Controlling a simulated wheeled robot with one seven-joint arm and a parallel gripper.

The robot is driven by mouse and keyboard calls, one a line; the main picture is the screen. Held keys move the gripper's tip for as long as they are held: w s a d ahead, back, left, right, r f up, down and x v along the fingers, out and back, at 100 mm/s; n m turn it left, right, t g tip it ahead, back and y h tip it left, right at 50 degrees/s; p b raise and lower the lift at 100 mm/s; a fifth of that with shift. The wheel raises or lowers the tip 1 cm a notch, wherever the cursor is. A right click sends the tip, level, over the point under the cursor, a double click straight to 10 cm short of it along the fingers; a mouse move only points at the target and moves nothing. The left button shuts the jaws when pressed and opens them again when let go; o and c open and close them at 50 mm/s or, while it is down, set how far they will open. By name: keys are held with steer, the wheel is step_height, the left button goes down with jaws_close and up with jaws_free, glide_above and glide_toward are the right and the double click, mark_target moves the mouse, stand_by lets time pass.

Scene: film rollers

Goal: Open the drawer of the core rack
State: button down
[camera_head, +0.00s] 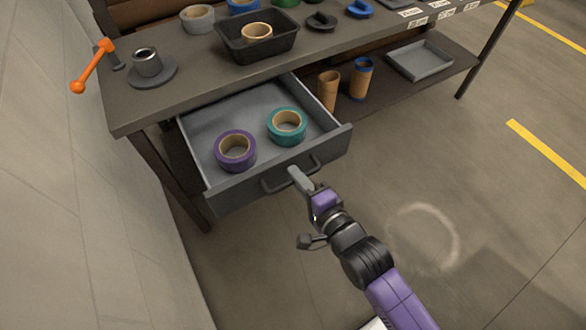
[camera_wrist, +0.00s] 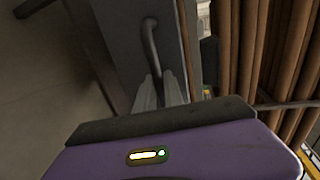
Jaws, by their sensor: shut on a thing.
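The core rack's grey drawer (camera_head: 222,188) is pulled well out from under the worktop in the head view. A purple tape roll (camera_head: 235,151) and a teal tape roll (camera_head: 287,126) lie flat inside it. The dark bar handle (camera_head: 272,186) is on the drawer's front; it also shows in the wrist view (camera_wrist: 150,38). My gripper (camera_head: 296,176) is shut on the handle near its middle. In the wrist view, its two grey fingers (camera_wrist: 160,92) close around the handle bar, and the exact contact is partly hidden.
The worktop (camera_head: 190,95) above holds a black bin (camera_head: 257,48), a metal spindle (camera_head: 147,62) and an orange crank (camera_head: 92,66). Cardboard cores (camera_head: 328,91) and a grey tray (camera_head: 419,61) are on the lower shelf. A wall stands at left. Floor at right is clear.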

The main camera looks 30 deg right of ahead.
stand_by(0.3)
steer(key=c, duration=1.5)
jaws_free()
steer(key=shift+o, duration=0.2)
steer(key=v, duration=0.7)
steer(key=shift+s, duration=0.4)
